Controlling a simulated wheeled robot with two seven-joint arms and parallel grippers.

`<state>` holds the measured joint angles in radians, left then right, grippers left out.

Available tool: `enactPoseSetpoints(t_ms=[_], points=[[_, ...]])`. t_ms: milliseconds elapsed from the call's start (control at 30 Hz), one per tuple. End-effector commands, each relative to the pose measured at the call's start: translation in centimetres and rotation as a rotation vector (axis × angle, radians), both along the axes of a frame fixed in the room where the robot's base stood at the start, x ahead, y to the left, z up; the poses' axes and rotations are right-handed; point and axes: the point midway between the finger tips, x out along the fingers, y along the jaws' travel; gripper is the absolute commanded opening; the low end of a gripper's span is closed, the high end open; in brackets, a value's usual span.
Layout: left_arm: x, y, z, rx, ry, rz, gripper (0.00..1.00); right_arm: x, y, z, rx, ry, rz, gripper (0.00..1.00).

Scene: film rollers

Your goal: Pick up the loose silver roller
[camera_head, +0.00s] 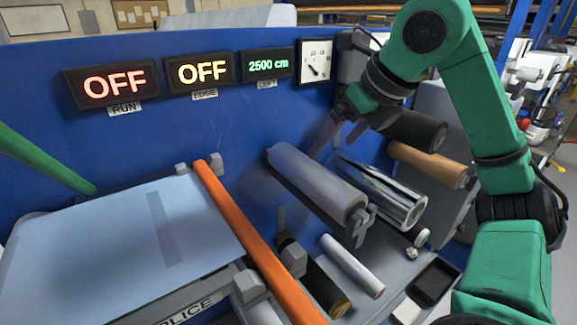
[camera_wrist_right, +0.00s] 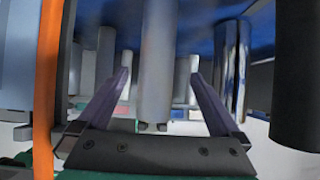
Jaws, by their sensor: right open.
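A shiny silver roller (camera_head: 378,188) slants across the machine's right side in the head view, just right of a thicker matte grey roller (camera_head: 305,180). Whether the silver roller is loose I cannot tell. My right gripper (camera_head: 329,136) is open and empty by the blue panel, above the far ends of these two rollers. In the right wrist view its spread fingers (camera_wrist_right: 160,76) frame the grey roller (camera_wrist_right: 156,50) beyond them. The silver roller (camera_wrist_right: 232,65) stands just right of the right finger there. My left gripper is not in view.
A pale roll (camera_head: 352,265) and a dark roller (camera_head: 322,285) lie on the grey shelf in front. An orange bar (camera_head: 245,235) edges the splice table (camera_head: 100,240). A black roller (camera_head: 415,130) and a tan roller (camera_head: 428,164) are at right. A black tray (camera_head: 436,281) is below.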

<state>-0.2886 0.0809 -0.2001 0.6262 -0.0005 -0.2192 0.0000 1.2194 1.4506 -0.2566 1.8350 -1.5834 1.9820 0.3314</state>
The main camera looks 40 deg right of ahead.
Motion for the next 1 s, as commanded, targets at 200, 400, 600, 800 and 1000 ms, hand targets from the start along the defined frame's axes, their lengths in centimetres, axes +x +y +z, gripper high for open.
enactPoseSetpoints(t_ms=[200, 400, 600, 800, 1000], points=[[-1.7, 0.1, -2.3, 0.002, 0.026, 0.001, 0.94, 2.9, 0.0, -5.2, 0.002, 0.006, 0.001, 1.0], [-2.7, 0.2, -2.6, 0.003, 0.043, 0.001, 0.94, 4.7, 0.0, -7.5, 0.004, 0.004, 0.005, 1.0], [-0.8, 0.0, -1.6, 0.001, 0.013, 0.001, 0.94, 7.1, 0.0, -10.2, 0.004, 0.006, 0.005, 1.0], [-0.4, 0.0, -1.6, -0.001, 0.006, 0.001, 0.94, 7.9, 0.0, -11.5, 0.006, 0.001, 0.006, 1.0], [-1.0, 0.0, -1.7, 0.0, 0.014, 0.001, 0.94, 7.9, 0.0, -11.5, 0.006, 0.001, 0.006, 0.66]])
